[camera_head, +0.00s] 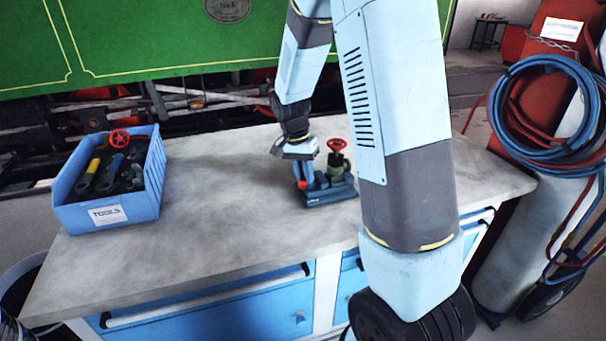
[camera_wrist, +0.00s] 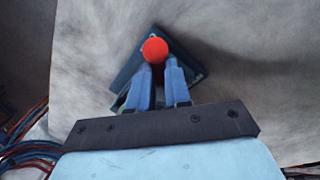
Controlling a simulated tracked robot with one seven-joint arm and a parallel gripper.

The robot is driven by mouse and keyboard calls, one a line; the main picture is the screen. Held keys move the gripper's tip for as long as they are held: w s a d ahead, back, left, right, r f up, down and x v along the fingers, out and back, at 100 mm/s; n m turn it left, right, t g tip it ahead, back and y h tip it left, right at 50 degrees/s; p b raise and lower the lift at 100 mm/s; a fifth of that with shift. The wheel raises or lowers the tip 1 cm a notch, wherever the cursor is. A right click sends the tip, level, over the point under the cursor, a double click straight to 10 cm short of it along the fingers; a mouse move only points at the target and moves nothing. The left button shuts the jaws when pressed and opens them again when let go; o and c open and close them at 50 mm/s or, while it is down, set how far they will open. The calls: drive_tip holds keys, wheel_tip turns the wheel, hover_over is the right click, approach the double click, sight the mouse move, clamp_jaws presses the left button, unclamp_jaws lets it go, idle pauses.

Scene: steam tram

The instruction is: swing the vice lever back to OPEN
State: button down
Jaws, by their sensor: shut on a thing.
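The vice (camera_head: 332,194) is a dark blue-grey block on the bench top, and part of it shows in the wrist view (camera_wrist: 127,73). A green valve body (camera_head: 337,163) with a red handwheel (camera_head: 336,145) stands upright at the vice. The vice lever's red knob (camera_head: 302,184) is at the vice's left end; it also shows in the wrist view (camera_wrist: 154,49). My gripper (camera_head: 306,177) points down there, its blue fingers shut on the lever at the knob, as the wrist view (camera_wrist: 157,75) shows. The lever's shaft is hidden, and I cannot read any OPEN mark.
A blue TOOLS box (camera_head: 107,213) with several tools and a red handwheel stands on the bench's left. The grey bench top (camera_head: 215,215) is clear between box and vice. A green locomotive side (camera_head: 150,40) is behind. Coiled blue hoses (camera_head: 545,105) hang at the right.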

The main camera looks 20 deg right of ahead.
drive_tip(key=shift+w+d+r, duration=0.1)
drive_tip(key=c, duration=1.1)
unclamp_jaws()
drive_tip(key=r, duration=0.4)
drive_tip(key=w+a+r, duration=0.1)
drive_tip(key=r, duration=0.4)
drive_tip(key=a+r, duration=0.1)
drive_tip(key=r, duration=0.3)
drive_tip(key=shift+w+r, duration=0.15)
drive_tip(key=shift+w, duration=0.2)
